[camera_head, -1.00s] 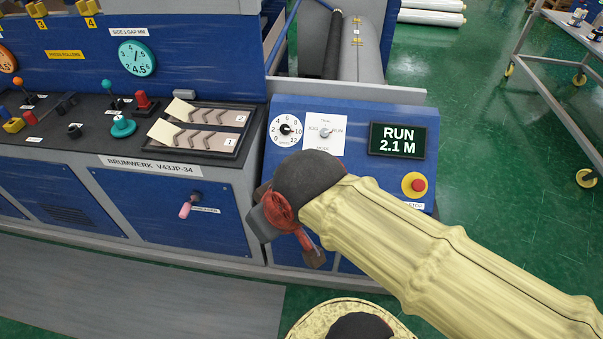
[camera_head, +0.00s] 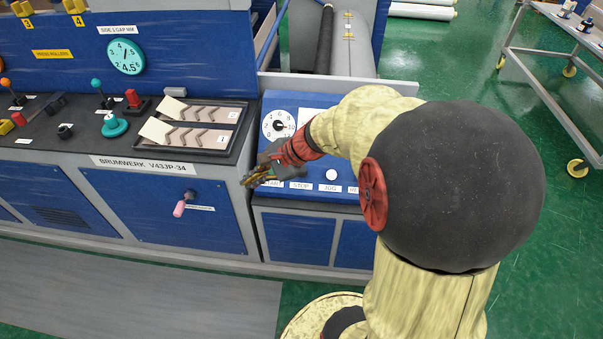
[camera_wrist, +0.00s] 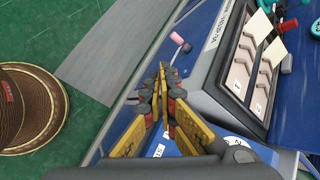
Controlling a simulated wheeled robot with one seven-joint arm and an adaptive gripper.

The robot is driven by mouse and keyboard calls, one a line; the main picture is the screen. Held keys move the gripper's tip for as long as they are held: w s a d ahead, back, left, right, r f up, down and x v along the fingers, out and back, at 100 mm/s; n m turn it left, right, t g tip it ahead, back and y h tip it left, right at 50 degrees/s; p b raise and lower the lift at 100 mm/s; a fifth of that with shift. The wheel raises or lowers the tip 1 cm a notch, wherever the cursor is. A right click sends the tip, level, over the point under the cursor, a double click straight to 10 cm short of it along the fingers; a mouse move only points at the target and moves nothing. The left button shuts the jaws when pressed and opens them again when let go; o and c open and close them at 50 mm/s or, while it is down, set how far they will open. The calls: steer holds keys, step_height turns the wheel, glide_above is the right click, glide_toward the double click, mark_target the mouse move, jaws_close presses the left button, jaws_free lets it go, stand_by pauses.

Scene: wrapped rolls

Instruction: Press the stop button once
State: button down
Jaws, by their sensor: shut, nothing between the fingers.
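The blue control panel (camera_head: 270,104) has a lower row of labels, among them a STOP label (camera_head: 301,186) and a JOG label (camera_head: 330,188). A white round button (camera_head: 331,174) sits above JOG. Any button above STOP is hidden behind my gripper (camera_head: 253,179). My gripper is shut and empty, over the panel's lower left corner, left of the STOP label. Whether it touches the panel I cannot tell. In the wrist view my gripper (camera_wrist: 166,88) points past the panel's edge, and a partly hidden white label (camera_wrist: 160,150) shows below the fingers.
My arm covers the panel's right side, including its display and red mushroom button. To the left are a tray of chevron-marked strips (camera_head: 225,115), a teal knob (camera_head: 115,125) and a pink-handled lever (camera_head: 180,208). A metal cart (camera_head: 540,57) stands at the right on open green floor.

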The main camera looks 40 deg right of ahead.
steer(key=d+f+m+t+h, duration=0.1)
steer(key=d+f+m, duration=0.2)
steer(key=d, duration=0.3)
steer(key=w+d+f+m+t+h, duration=0.1)
steer(key=d+f+m, duration=0.3)
steer(key=d+m, duration=0.1)
steer(key=d+f+m+t, duration=0.1)
steer(key=d+f+m, duration=0.2)
steer(key=d, duration=0.4)
steer(key=shift+w+d+f+m+t+h, duration=0.2)
steer(key=shift+w+d+m+t+h, duration=0.2)
steer(key=shift+m, duration=0.5)
steer(key=shift+w+d+f+b, duration=0.65)
steer(key=shift+f+b, duration=0.2)
steer(key=shift+f, duration=0.25)
steer(key=shift+w+d+f+b, duration=0.55)
steer(key=shift+d+f+b, duration=0.2)
steer(key=shift+f, duration=0.4)
steer(key=shift+w+d+f+b, duration=0.65)
steer(key=shift+f+b, duration=0.25)
steer(key=shift+f, duration=0.2)
steer(key=shift+f, duration=0.1)
steer(key=shift+w+d+f, duration=0.1)
steer(key=shift+d+f, duration=0.1)
steer(key=shift+f, duration=0.05)
